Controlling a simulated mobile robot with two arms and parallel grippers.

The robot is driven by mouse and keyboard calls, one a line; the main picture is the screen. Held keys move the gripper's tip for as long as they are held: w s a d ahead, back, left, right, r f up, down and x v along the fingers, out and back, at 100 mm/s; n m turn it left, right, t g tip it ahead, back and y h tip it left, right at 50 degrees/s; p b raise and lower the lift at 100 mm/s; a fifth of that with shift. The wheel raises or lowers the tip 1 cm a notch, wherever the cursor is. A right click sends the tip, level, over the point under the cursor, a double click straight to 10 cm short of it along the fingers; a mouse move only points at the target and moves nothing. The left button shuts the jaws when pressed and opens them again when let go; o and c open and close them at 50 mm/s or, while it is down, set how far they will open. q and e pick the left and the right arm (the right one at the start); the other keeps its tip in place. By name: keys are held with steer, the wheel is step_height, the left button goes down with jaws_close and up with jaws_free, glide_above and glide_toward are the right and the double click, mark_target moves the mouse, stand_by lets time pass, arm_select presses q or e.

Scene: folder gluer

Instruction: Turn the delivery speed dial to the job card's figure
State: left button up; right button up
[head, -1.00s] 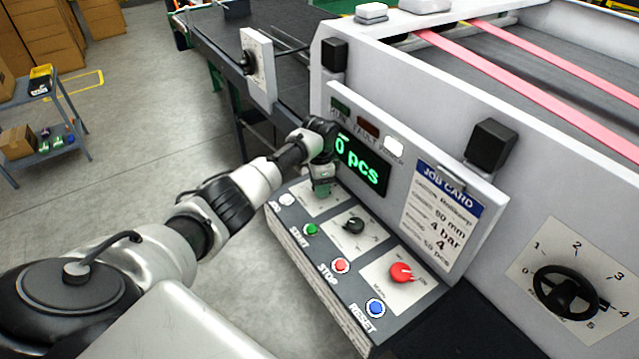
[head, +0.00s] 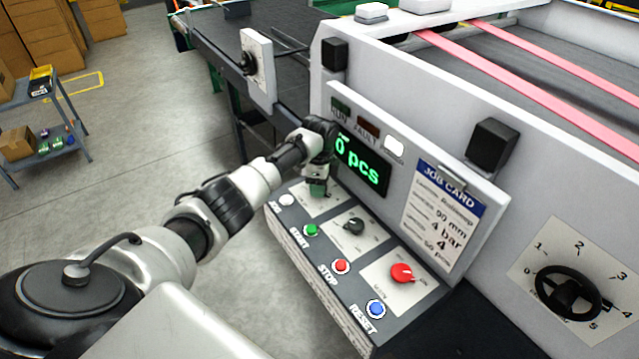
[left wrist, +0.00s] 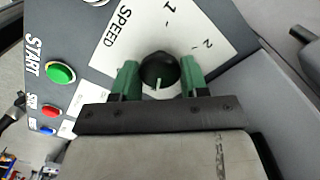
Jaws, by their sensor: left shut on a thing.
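My left gripper (head: 318,190) reaches down to the far-left dial plate of the control panel. In the left wrist view its green fingers (left wrist: 160,82) are shut on a round black dial (left wrist: 159,70), one on each side. The dial's white mark points down in that view, toward the gripper's palm. Its white plate (left wrist: 185,28) reads SPEED, with 1 and 2 visible; the gripper hides other figures. In the head view the gripper hides this dial. The job card (head: 440,215) shows 90 mm, 4 bar, 4 and a pcs line; its small labels are blurred. My right gripper is not in view.
Beside the gripper are a green START button (head: 310,230), a red STOP button (head: 341,266), a blue RESET button (head: 376,308), a black selector (head: 353,226) and a red knob (head: 402,273). The display (head: 360,165) rises close behind. A black handwheel (head: 567,293) is at right.

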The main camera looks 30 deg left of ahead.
arm_select(q)
steer(key=shift+w+r, duration=0.15)
steer(key=shift+r, duration=0.05)
steer(key=o, duration=0.7)
steer(key=shift+c, duration=0.2)
steer(key=shift+o, duration=1.3)
steer(key=shift+f, duration=0.1)
step_height(320, 180, up, 11)
steer(key=b, duration=0.2)
steer(key=shift+b, duration=0.4)
steer(key=shift+f, duration=0.15)
